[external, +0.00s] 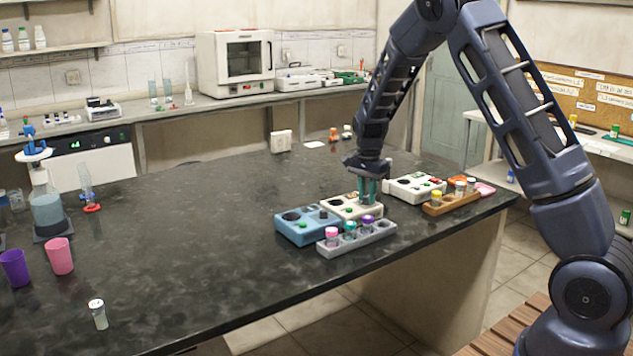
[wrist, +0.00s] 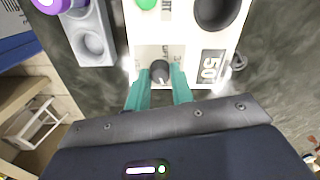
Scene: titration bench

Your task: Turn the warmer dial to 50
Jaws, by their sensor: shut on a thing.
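The warmer (external: 345,212) is a cream box in the middle of a row of boxes on the dark bench; it fills the top of the wrist view (wrist: 185,40). Its dark round dial (wrist: 159,70) sits near the edge closest to my wrist. My gripper (external: 368,199) points down at the cream box, and in the wrist view (wrist: 158,82) its teal fingers are shut on the dial, one on each side. The dial is hidden by the fingers in the external view.
A blue box (external: 305,232) stands left of the warmer and a white box (external: 408,193) right of it. A grey rack (external: 345,245) with capped vials is in front, and a wooden rack (external: 440,208) is to the right. The bench's left middle is clear.

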